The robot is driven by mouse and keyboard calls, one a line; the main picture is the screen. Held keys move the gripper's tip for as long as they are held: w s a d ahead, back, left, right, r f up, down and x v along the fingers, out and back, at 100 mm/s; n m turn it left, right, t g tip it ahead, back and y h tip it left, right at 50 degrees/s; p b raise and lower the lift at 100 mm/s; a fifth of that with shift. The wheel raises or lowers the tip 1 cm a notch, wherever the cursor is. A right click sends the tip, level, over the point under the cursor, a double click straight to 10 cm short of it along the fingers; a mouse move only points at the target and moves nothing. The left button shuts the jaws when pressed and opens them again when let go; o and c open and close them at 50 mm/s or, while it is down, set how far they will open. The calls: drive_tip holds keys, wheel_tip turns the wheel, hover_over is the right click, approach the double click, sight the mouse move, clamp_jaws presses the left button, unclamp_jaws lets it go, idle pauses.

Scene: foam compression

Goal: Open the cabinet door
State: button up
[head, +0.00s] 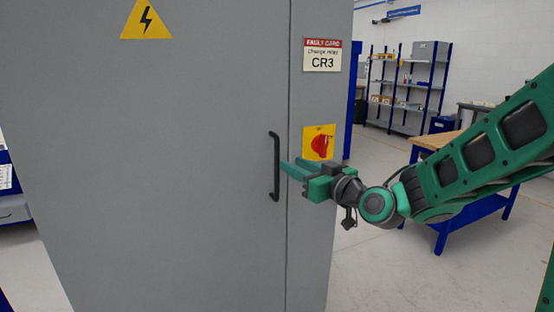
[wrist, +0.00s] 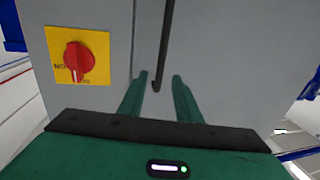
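The grey cabinet door (head: 180,170) is shut and fills the left and middle of the head view. Its black bar handle (head: 274,166) stands upright near the door's right edge. My gripper (head: 286,168) is just right of the handle in the head view, fingers pointing towards it. In the wrist view the two green fingers (wrist: 158,82) are apart, with the lower end of the handle (wrist: 160,75) showing between and beyond their tips. The fingers are not closed on the handle. Whether the tips reach around it is hard to tell.
A red rotary switch (head: 320,146) on a yellow plate sits right of the handle, close above my gripper. A fault card (head: 322,56) reads CR3. A wooden-topped workbench (head: 430,140) and shelves (head: 408,85) stand behind on the right. Open floor (head: 370,270) lies right of the cabinet.

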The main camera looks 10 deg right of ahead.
drive_tip(key=x, duration=0.9)
clamp_jaws()
